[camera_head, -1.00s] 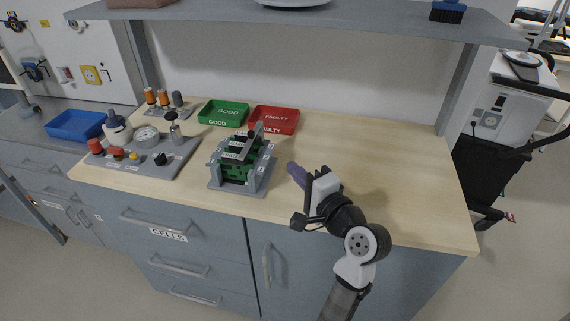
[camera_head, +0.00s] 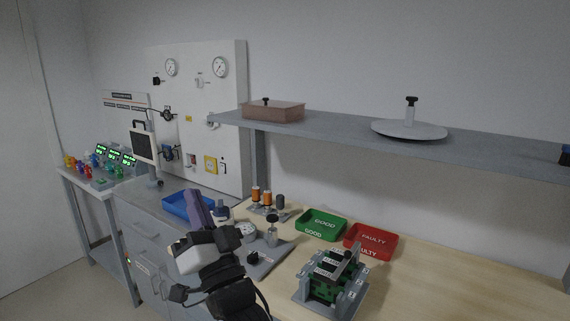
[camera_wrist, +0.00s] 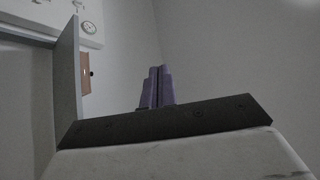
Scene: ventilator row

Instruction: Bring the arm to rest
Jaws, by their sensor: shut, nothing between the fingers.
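My gripper (camera_head: 197,208) is raised in front of the bench's left part in the head view, its purple fingers pointing up. In the wrist view the purple fingers (camera_wrist: 157,86) are together with nothing between them. My arm is bent below the gripper and hides part of the grey control panel (camera_head: 268,262).
A grey shelf (camera_head: 330,138) spans above the bench, holding a brown box (camera_head: 272,112) and a round lid (camera_head: 408,130). Below are a green tray (camera_head: 321,225), a red tray (camera_head: 371,241), a green-and-grey fixture (camera_head: 331,280) and, behind the gripper, a blue tray (camera_head: 176,206).

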